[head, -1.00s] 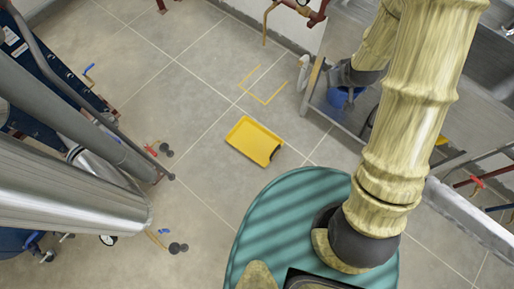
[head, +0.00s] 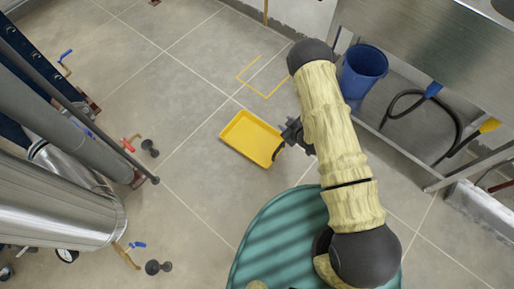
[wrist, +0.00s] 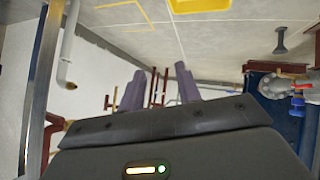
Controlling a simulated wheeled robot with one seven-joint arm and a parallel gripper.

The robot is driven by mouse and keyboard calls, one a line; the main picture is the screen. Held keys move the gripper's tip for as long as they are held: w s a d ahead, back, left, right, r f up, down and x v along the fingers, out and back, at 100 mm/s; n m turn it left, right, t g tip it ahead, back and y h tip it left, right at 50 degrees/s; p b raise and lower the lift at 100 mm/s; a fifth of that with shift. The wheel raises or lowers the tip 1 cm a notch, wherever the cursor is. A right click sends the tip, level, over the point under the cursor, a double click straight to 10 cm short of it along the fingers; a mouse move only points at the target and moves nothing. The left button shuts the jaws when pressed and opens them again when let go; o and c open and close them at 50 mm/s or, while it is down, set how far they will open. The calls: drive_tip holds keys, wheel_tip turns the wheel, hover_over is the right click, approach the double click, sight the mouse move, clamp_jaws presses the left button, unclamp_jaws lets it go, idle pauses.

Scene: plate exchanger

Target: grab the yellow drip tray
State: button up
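The yellow drip tray (head: 250,138) lies flat on the tiled floor, a shallow rectangle with raised rims, in the middle of the head view. My gripper (head: 283,146) is by the tray's right corner in that view; its height above the floor is hard to judge. In the wrist view the two purple-grey fingers (wrist: 160,88) stand apart with nothing between them, so the gripper is open. Part of the tray (wrist: 203,5) shows at the top edge of the wrist view, beyond the right finger; the rest is cut off.
A yellow outline (head: 262,75) is marked on the floor beyond the tray. A blue bucket (head: 363,68) and a black hose (head: 425,100) are under the steel table (head: 440,45) at right. Large metal pipes (head: 60,200) and valves stand at left. Floor around the tray is clear.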

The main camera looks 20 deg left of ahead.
drive_tip(key=s+f+n+y+b, duration=0.1)
drive_tip(key=s+f+b, duration=0.3)
drive_tip(key=f, duration=0.3)
drive_tip(key=s+a+f+n+g+y+b, duration=0.1)
drive_tip(key=s+f+y+b, duration=0.1)
drive_tip(key=f, duration=0.6)
drive_tip(key=s+a+f+n+g+y+b, duration=0.1)
drive_tip(key=s+f+b, duration=0.4)
drive_tip(key=f, duration=0.3)
drive_tip(key=shift+s+a+f+n+b, duration=0.15)
drive_tip(key=shift+s+a+n+b, duration=0.05)
drive_tip(key=shift+s+n+b, duration=0.25)
drive_tip(key=shift+w, duration=0.15)
drive_tip(key=b+x, duration=0.7)
drive_tip(key=x, duration=0.4)
drive_tip(key=shift+a+f, duration=0.15)
drive_tip(key=shift+w+a+b, duration=0.2)
drive_tip(key=shift+a+b, duration=0.15)
drive_tip(key=shift+a, duration=0.05)
drive_tip(key=shift+f, duration=0.1)
